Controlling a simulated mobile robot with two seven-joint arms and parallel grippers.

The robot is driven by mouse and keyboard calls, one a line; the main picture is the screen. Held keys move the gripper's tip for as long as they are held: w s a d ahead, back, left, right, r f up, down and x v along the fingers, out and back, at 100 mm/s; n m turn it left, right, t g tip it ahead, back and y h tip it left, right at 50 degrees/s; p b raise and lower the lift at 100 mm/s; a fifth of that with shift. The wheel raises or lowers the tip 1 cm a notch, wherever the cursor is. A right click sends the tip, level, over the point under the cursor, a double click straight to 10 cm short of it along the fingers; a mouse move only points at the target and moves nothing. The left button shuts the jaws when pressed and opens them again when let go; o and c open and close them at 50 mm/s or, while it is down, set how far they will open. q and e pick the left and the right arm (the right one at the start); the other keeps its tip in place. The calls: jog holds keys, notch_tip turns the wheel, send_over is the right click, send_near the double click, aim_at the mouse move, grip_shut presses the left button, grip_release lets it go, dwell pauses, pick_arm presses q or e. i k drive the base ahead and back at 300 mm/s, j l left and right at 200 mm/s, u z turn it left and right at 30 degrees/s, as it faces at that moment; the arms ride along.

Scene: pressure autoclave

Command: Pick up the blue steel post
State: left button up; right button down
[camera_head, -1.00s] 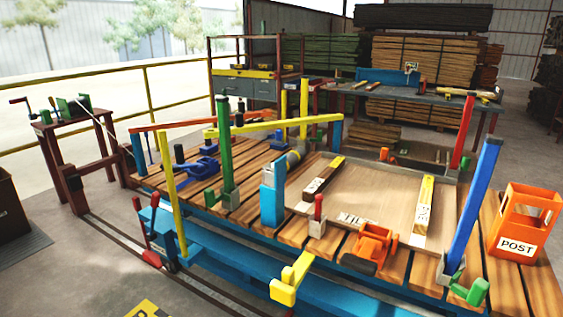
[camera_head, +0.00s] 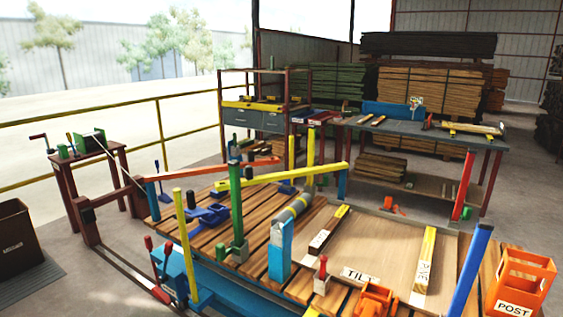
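A tall blue post (camera_head: 470,268) leans slightly to the right at the right end of the slatted wooden table (camera_head: 203,235). Its lower end is cut off by the bottom of the picture. A shorter, thicker blue post (camera_head: 280,252) stands near the middle of the table. An orange crate labelled POST (camera_head: 520,285) is right of the tall blue post. Neither of my grippers is in view.
A pale board (camera_head: 380,247) with a TILT label lies on the table. Green (camera_head: 237,205), yellow (camera_head: 185,235) and red (camera_head: 462,187) posts and a long yellow bar (camera_head: 285,176) rise around it. A grey workbench (camera_head: 455,137) stands behind.

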aim_at(484, 227)
jog(key=z, duration=1.25)
